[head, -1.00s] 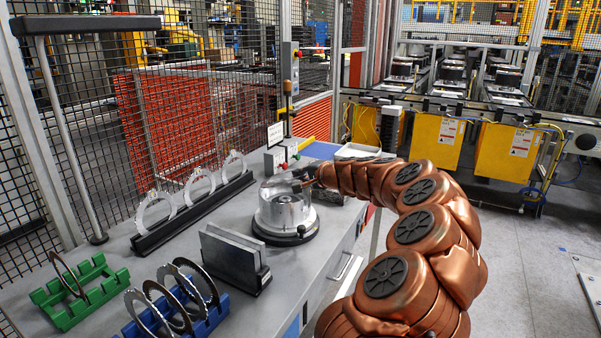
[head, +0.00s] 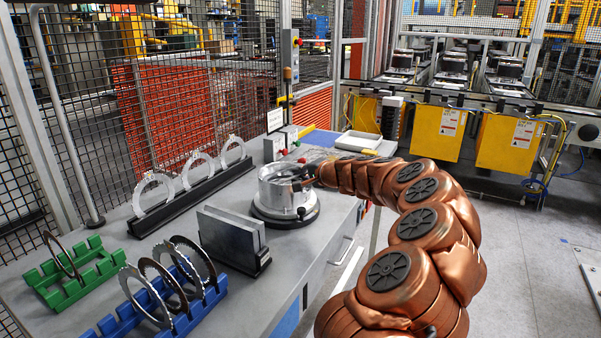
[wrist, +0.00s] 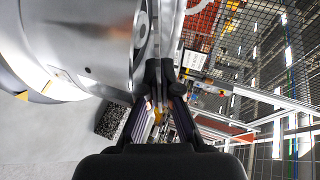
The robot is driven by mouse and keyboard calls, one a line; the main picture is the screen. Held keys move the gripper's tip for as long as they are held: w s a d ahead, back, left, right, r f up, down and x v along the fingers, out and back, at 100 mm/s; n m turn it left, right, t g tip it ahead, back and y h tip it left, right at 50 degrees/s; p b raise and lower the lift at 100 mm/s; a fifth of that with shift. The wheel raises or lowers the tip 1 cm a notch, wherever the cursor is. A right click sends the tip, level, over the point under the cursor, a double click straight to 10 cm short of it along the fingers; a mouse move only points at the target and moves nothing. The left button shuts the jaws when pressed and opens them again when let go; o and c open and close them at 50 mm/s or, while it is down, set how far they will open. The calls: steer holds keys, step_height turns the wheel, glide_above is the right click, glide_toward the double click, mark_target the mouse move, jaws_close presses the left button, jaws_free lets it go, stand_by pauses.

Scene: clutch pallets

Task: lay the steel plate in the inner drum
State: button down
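The drum (head: 281,197) is a silver metal cylinder on a dark round base on the grey bench, open at the top. Its curved wall fills the left of the wrist view (wrist: 75,40). My gripper (head: 304,181) is at the right side of the drum's mouth. In the wrist view my gripper's two dark fingertips (wrist: 160,72) are nearly together, shut on a thin grey steel plate (wrist: 172,30) seen almost edge-on. The plate lies close over the drum's mouth; I cannot tell whether it touches the drum. Most of the inside of the drum is hidden.
Pale rings stand in a black rack (head: 195,197) behind. A grey block stand (head: 232,240) is just left of the drum. Blue (head: 195,318) and green (head: 80,275) racks hold rings at the front left. A white tray (head: 365,142) lies beyond the drum.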

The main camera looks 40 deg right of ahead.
steer(key=shift+d, duration=0.1)
steer(key=c, duration=1.2)
jaws_free()
steer(key=shift+w, duration=0.1)
steer(key=shift+c, duration=0.2)
steer(key=shift+f+b, duration=0.6)
steer(key=shift+f, duration=0.05)
steer(key=s+r+p, duration=0.4)
steer(key=s+r, duration=0.3)
steer(key=r, duration=0.4)
steer(key=shift+s+p, duration=0.3)
steer(key=shift+s, duration=0.1)
